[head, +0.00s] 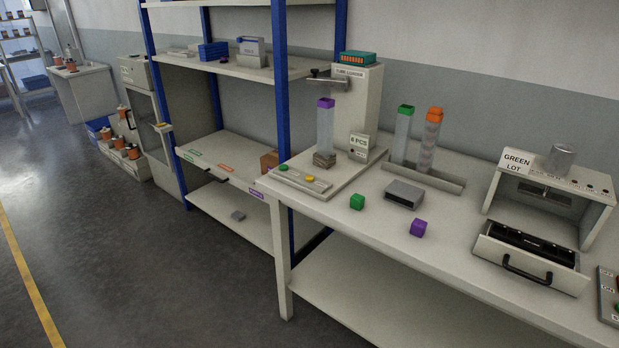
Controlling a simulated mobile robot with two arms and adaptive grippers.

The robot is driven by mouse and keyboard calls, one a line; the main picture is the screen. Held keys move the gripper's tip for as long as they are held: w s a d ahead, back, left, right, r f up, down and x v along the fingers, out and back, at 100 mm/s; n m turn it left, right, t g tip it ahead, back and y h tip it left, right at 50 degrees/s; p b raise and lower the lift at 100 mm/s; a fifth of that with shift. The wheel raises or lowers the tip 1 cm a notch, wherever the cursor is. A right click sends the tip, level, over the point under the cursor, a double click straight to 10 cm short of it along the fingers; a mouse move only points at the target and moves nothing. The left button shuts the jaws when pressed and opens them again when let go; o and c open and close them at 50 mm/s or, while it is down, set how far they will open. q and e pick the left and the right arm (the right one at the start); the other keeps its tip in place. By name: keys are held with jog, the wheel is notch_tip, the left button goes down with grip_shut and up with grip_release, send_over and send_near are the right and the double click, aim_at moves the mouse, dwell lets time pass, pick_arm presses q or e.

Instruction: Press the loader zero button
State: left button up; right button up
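The loader (362,105) is a pale upright column on a flat base at the left end of the workbench. A clear tube (325,132) with a purple cap stands on a small block on its base. A "6 PCS" sign (358,144) stands by the column. At the front of the base are a green button (283,168) and a yellow button (310,179). Their labels are too small to read, so I cannot tell which is the zero button. Neither of my grippers is in view.
A blue-posted shelf (281,90) stands left of the loader.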

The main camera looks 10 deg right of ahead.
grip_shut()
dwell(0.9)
